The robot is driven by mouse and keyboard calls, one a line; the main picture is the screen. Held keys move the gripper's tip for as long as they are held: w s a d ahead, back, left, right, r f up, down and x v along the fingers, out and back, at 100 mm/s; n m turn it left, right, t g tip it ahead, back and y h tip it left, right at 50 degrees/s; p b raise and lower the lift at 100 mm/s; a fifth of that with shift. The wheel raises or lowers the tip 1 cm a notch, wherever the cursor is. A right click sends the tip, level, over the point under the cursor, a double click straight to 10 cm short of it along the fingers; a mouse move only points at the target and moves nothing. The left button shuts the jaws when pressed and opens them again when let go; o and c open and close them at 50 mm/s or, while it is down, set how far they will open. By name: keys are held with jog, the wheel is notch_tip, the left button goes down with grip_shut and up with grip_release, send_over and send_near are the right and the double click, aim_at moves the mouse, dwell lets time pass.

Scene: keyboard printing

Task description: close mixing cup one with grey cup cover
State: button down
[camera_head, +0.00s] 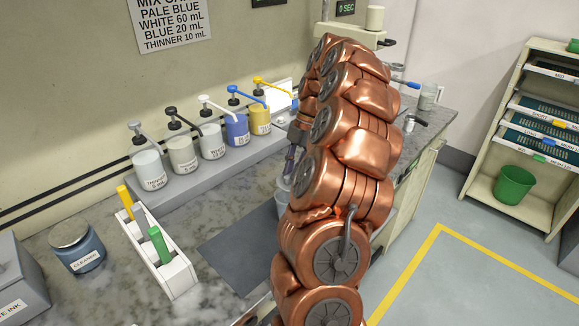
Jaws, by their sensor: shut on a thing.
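A pale cup (281,200), likely mixing cup one, stands by the right edge of the dark grey mat. My copper arm covers most of it. My gripper (291,160) shows only as a dark sliver at the arm's left side, just above the cup. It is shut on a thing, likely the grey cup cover. The arm hides most of that thing, so I cannot tell whether it touches the cup's rim.
Several pump bottles (211,140) line a raised ledge behind the mat (238,250). A white holder (177,276) with coloured handles and a blue cleaner jar (78,250) stand left. A shelf (535,130) with a green bucket (514,184) is right.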

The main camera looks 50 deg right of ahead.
jog(key=shift+w+d+r, duration=0.1)
jog(key=shift+w+r, duration=0.05)
jog(key=shift+w+d+r+p, duration=0.1)
jog(key=shift+w+r+p, duration=0.4)
jog(key=shift+w+r, duration=0.1)
jog(key=shift+f+b, duration=1.85)
jog(key=shift+f, duration=0.75)
jog(key=shift+b, duration=0.8)
jog(key=shift+f+b, duration=0.35)
jog(key=shift+b, duration=0.4)
jog(key=shift+f+b, duration=0.5)
jog(key=shift+f, duration=0.2)
jog(key=c, duration=1.1)
grip_release()
jog(key=shift+o, duration=0.2)
